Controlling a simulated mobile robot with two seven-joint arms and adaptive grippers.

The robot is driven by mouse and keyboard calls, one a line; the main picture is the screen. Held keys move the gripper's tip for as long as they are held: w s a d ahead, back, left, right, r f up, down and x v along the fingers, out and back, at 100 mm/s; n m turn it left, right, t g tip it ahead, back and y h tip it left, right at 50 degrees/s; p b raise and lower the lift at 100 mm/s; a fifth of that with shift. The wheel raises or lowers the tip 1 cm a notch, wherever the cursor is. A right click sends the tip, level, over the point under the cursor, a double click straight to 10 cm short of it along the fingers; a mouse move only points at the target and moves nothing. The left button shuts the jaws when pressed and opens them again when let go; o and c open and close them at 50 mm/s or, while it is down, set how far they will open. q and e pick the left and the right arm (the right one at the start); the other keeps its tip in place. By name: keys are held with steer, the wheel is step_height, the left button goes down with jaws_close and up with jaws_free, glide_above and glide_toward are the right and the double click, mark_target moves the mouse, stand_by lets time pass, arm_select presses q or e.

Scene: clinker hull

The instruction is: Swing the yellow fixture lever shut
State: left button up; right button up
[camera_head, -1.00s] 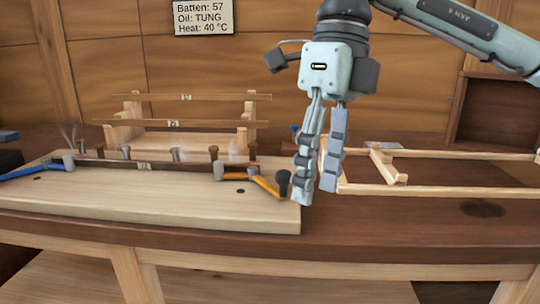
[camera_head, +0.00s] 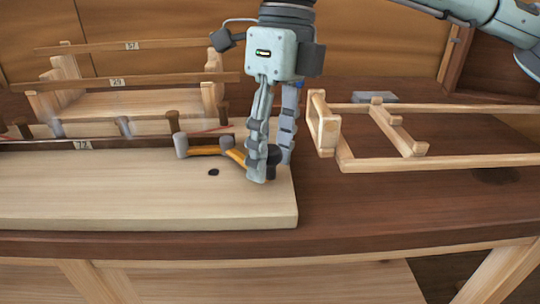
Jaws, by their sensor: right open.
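The yellow fixture lever (camera_head: 236,158) lies at the right end of the pale wooden board. Its bent yellow arm runs from a grey cylinder (camera_head: 181,146) past a second grey pivot to a dark round knob (camera_head: 272,159). My right gripper (camera_head: 271,170) points down at the knob with its fingers open. One finger is in front of the lever's knob end and hides part of it. The other finger is just behind or beside the knob. I cannot tell whether either finger touches it. My left gripper is out of view.
A dark batten (camera_head: 100,143) lies along pegs at the back of the pale board (camera_head: 120,200). A wooden rack (camera_head: 130,103) with numbered battens stands behind. A wooden frame (camera_head: 440,163) lies at right. The dark bench is clear in front of that frame.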

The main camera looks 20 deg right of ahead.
steer(key=shift+f, duration=0.6)
steer(key=shift+a, duration=0.1)
jaws_close()
